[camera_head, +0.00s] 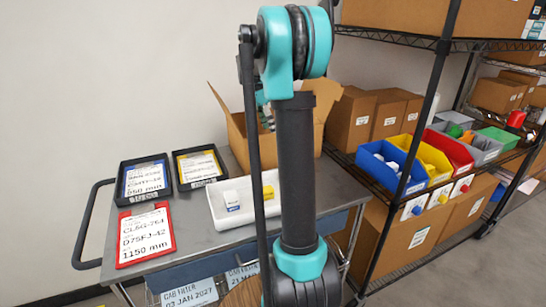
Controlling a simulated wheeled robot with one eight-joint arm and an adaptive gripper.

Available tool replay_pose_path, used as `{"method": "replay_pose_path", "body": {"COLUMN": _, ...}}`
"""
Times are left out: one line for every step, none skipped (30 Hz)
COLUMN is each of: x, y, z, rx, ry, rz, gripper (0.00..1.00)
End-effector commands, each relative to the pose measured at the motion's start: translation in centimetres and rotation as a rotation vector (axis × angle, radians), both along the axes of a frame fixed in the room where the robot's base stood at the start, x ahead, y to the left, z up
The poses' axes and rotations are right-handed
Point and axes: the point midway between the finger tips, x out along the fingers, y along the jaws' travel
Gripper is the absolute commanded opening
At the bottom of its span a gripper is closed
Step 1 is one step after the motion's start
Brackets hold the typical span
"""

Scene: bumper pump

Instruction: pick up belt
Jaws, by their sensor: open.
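No belt can be made out in the head view. My gripper (267,117) shows only in part, behind my own arm, at the open cardboard box (237,132) on the cart; it is open. My arm hides most of the gripper and the middle of the box, so the inside of the box cannot be seen.
The grey cart top (190,226) holds a black-framed card (145,180), a yellow-edged card (199,166), a red-framed card (145,235) and a white tray (222,222) with small boxes. A wire shelf (432,44) with cartons and coloured bins stands at right.

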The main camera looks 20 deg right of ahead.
Motion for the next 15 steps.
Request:
{"method": "replay_pose_path", "body": {"x": -0.1, "y": -0.3, "z": -1.0, "rx": 0.0, "ry": 0.0, "rz": -0.001, "gripper": 0.79}}
{"method": "replay_pose_path", "body": {"x": -0.2, "y": -0.4, "z": -1.6, "rx": 0.0, "ry": 0.0, "rz": -0.001, "gripper": 0.79}}
{"method": "replay_pose_path", "body": {"x": -0.3, "y": -0.6, "z": -2.2, "rx": 0.0, "ry": 0.0, "rz": -0.002, "gripper": 0.79}}
{"method": "replay_pose_path", "body": {"x": -0.4, "y": -0.7, "z": -2.7, "rx": 0.0, "ry": 0.0, "rz": -0.002, "gripper": 0.79}}
{"method": "replay_pose_path", "body": {"x": -0.4, "y": -0.8, "z": -3.1, "rx": 0.0, "ry": 0.0, "rz": -0.002, "gripper": 0.79}}
{"method": "replay_pose_path", "body": {"x": -0.5, "y": -1.0, "z": -3.6, "rx": 0.0, "ry": 0.0, "rz": -0.002, "gripper": 0.79}}
{"method": "replay_pose_path", "body": {"x": -0.5, "y": -1.0, "z": -3.9, "rx": 0.0, "ry": 0.0, "rz": -0.002, "gripper": 0.79}}
{"method": "replay_pose_path", "body": {"x": -0.6, "y": -1.1, "z": -4.2, "rx": 0.0, "ry": 0.0, "rz": -0.002, "gripper": 0.79}}
{"method": "replay_pose_path", "body": {"x": -0.6, "y": -1.2, "z": -4.5, "rx": 0.0, "ry": 0.0, "rz": -0.001, "gripper": 0.79}}
{"method": "replay_pose_path", "body": {"x": -0.7, "y": -1.2, "z": -4.6, "rx": 0.0, "ry": 0.0, "rz": -0.001, "gripper": 0.79}}
{"method": "replay_pose_path", "body": {"x": -0.7, "y": -1.2, "z": -4.7, "rx": 0.0, "ry": 0.0, "rz": -0.001, "gripper": 0.79}}
{"method": "replay_pose_path", "body": {"x": -0.7, "y": -1.3, "z": -4.9, "rx": 0.0, "ry": 0.0, "rz": -0.001, "gripper": 0.79}}
{"method": "replay_pose_path", "body": {"x": -0.7, "y": -1.3, "z": -5.0, "rx": 0.0, "ry": 0.0, "rz": -0.001, "gripper": 0.79}}
{"method": "replay_pose_path", "body": {"x": -0.7, "y": -1.4, "z": -5.3, "rx": 0.0, "ry": 0.0, "rz": -0.001, "gripper": 0.79}}
{"method": "replay_pose_path", "body": {"x": -0.8, "y": -1.6, "z": -5.7, "rx": 0.0, "ry": 0.0, "rz": -0.001, "gripper": 0.79}}
